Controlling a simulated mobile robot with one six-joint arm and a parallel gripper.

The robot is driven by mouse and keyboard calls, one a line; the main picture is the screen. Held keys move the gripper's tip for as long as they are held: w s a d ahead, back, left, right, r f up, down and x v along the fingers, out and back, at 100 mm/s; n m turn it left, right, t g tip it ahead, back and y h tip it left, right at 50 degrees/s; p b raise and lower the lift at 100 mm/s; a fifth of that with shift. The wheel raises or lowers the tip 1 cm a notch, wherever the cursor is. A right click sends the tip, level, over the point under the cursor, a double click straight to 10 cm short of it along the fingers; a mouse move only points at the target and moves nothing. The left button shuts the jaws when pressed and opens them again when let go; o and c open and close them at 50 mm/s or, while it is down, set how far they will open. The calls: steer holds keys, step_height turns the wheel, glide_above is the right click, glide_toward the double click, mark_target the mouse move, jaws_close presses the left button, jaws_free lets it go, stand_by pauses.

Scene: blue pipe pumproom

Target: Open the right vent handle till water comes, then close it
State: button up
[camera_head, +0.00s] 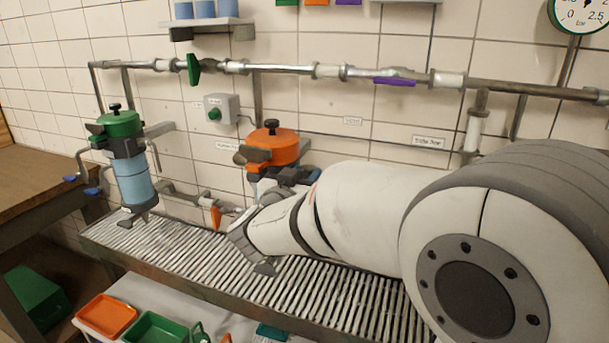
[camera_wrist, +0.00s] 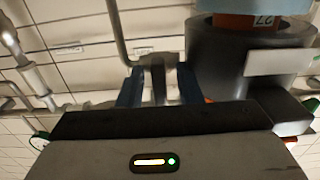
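The right housing with the orange lid (camera_head: 272,147) stands by the wall. My arm covers most of its lower body and its vent handles, so I cannot make out the right vent handle. My gripper (camera_wrist: 159,85) has two dark blue fingers standing apart. A grey upright part (camera_wrist: 158,78) shows between them with gaps on both sides; I cannot tell whether it lies between them or behind. I see no water.
The left housing with the green lid (camera_head: 122,125) has blue handles (camera_head: 92,190) on bent tubes. An orange valve handle (camera_head: 215,216) is beside my wrist. Grating (camera_head: 190,250) runs below. Pipes with green (camera_head: 193,68) and purple (camera_head: 394,81) handles cross the wall.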

steer(key=shift+w, duration=0.15)
steer(key=shift+c, duration=0.4)
jaws_close()
steer(key=shift+r+n+p, duration=0.15)
steer(key=shift+n+p, duration=0.15)
steer(key=shift+p, duration=0.45)
steer(key=shift+r+n+p, duration=0.1)
steer(key=shift+n+p, duration=0.5)
steer(key=shift+p, duration=0.5)
steer(key=shift+n+p, duration=0.8)
steer(key=shift+p, duration=0.45)
steer(key=n+p, duration=0.2)
steer(key=p, duration=0.1)
steer(key=shift+a+n+p, duration=0.1)
steer(key=shift+n+p, duration=0.2)
steer(key=shift+n, duration=0.1)
steer(key=shift+f+n+p, duration=0.3)
steer(key=shift+n+p, duration=0.5)
steer(key=shift+p, duration=0.05)
